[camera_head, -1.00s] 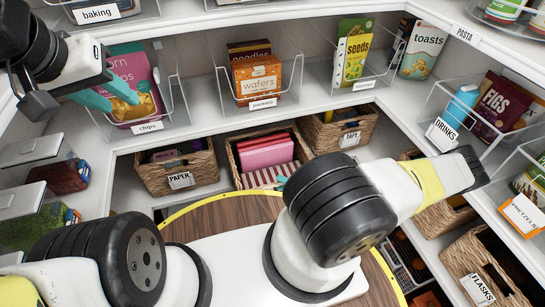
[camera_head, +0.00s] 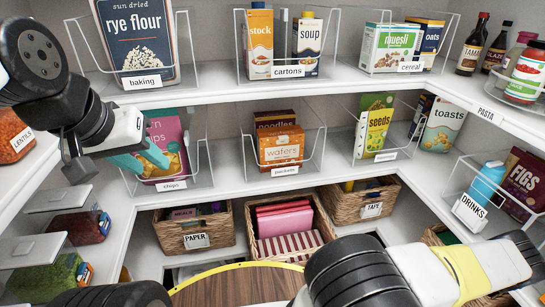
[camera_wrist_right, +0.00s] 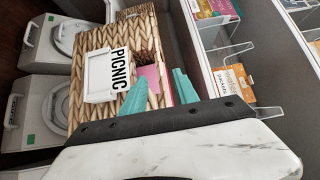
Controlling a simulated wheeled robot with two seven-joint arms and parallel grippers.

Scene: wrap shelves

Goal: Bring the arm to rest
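My left arm enters the head view from the left. Its gripper (camera_head: 148,157) has teal fingers in front of the pink chips bag (camera_head: 168,140); the fingers look apart and hold nothing visible. Whether they touch the bag I cannot tell. My right arm (camera_head: 390,278) crosses the lower right of the head view, its gripper out of sight there. In the right wrist view my right gripper (camera_wrist_right: 160,92) has its two teal fingers spread and empty.
The upper shelf holds a rye flour box (camera_head: 138,38), cartons (camera_head: 260,42) and cereals. The middle shelf holds a wafers box (camera_head: 281,146), a seeds bag (camera_head: 374,123) and clear bins. Woven baskets (camera_head: 194,234) stand below. A round wooden tabletop (camera_head: 235,287) is at the bottom.

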